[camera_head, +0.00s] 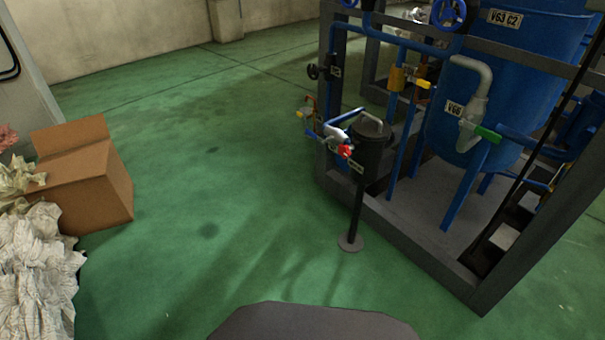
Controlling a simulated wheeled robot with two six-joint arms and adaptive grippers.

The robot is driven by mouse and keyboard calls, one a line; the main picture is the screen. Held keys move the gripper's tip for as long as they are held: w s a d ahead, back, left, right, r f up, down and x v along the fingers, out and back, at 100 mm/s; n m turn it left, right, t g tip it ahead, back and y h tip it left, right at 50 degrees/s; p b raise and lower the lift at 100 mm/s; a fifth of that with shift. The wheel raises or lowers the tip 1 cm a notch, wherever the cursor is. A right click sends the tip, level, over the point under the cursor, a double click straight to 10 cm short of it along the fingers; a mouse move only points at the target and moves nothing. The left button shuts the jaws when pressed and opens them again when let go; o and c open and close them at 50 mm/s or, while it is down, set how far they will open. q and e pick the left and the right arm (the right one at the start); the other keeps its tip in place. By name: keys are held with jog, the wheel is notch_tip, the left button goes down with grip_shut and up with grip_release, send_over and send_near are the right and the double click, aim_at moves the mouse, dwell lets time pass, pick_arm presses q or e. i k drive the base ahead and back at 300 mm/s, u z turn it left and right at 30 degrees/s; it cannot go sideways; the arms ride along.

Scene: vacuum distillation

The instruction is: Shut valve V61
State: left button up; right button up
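I cannot read a V61 tag anywhere in view. A dark cylinder on a thin stand (372,150) stands at the front left corner of the rig, with a red valve handle (345,152) at its upper left. A small tag (357,167) beside the red handle is too small to read. Yellow, blue and white handles or pipe parts cluster just left of the cylinder. A green-handled valve (486,134) sits further right, near a tag that seems to read V66 (454,109). Neither of my grippers is in view.
A dark-framed rig (425,262) holds a blue tank (505,75) tagged V63 C2 and blue pipes. Blue handwheels (452,12) and a black knob (313,72) are on it. A cardboard box (90,190) and crumpled sheeting (38,270) lie left. Green floor (215,200) between is clear.

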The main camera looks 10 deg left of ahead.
aim_at(313, 135)
jog(key=u, duration=0.05)
jog(key=i, duration=1.85)
jog(key=z, duration=0.25)
